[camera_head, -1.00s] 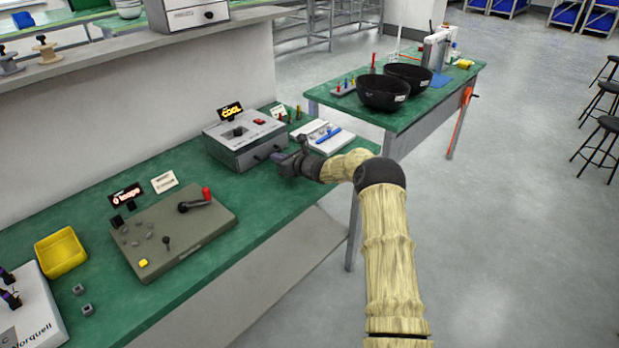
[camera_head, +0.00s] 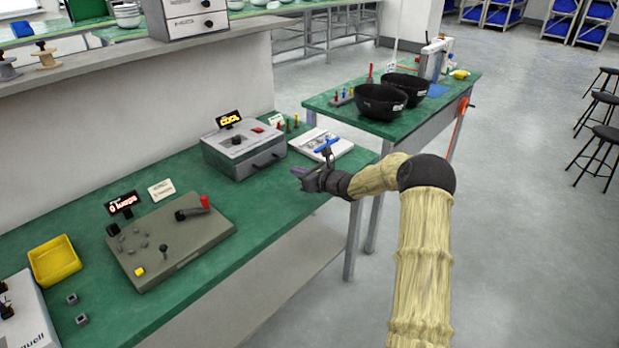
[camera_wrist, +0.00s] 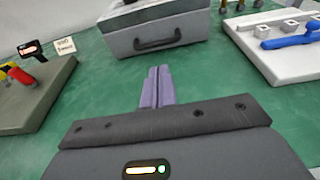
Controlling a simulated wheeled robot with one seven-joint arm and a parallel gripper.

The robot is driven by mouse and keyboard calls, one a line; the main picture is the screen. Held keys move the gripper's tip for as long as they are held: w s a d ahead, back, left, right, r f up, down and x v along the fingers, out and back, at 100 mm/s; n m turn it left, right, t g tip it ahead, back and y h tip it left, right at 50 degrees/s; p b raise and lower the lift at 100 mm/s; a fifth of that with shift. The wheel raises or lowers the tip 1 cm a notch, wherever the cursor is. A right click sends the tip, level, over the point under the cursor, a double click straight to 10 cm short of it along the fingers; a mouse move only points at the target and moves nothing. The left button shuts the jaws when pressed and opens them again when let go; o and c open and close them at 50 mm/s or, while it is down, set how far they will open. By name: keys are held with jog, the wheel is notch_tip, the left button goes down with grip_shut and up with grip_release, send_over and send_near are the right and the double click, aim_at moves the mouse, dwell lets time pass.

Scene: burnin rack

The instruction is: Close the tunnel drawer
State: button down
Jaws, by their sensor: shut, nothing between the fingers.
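The tunnel unit (camera_head: 243,146) is a grey box on the green bench with a dark knob on top and a "COOL" sign behind it. Its front face carries a dark drawer handle (camera_wrist: 158,42), large in the wrist view. The drawer front looks flush with the box. My gripper (camera_head: 296,172) is in front of the box and to its right, apart from the handle. In the wrist view its purple fingers (camera_wrist: 157,86) are together and empty, pointing toward the handle across bare green bench.
A white tray with a blue tool (camera_head: 325,143) stands right of the box. A grey-green panel with a red-tipped lever (camera_head: 172,240) lies left. A yellow bin (camera_head: 55,262) is farther left. The bench before the box is clear.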

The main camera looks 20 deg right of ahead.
jog(key=shift+a+v, duration=0.25)
jog(key=shift+v, duration=1.85)
jog(key=shift+s+d, duration=0.1)
jog(key=shift+s, duration=0.1)
jog(key=s+a+n+g, duration=0.1)
jog(key=s+a+n, duration=0.1)
jog(key=s+a+n+g, duration=0.1)
jog(key=s+a+n, duration=0.1)
jog(key=s+a+n+g, duration=0.2)
jog(key=a, duration=0.1)
jog(key=shift+s+f+y, duration=0.1)
jog(key=shift+f+y, duration=0.25)
jog(key=shift+y, duration=0.05)
jog(key=s+a+n+g+h, duration=0.2)
jog(key=s+n+g, duration=0.1)
jog(key=s+n, duration=0.55)
jog(key=s+a+n+g+h, duration=0.25)
jog(key=s+n, duration=0.25)
jog(key=s, duration=0.6)
jog(key=s+d+r+n+h, duration=0.1)
jog(key=s+d+n+h, duration=0.15)
jog(key=s+n, duration=0.35)
jog(key=s+d+r+n+h, duration=0.1)
jog(key=s+d+n+h, duration=0.2)
jog(key=s, duration=0.4)
notch_tip(320, 180, up, 17)
jog(key=p, duration=1.7)
jog(key=shift+s+r+n+g+y+p, duration=0.2)
jog(key=shift+s+n+g+y+p, duration=0.15)
jog(key=shift+n+g+y, duration=0.1)
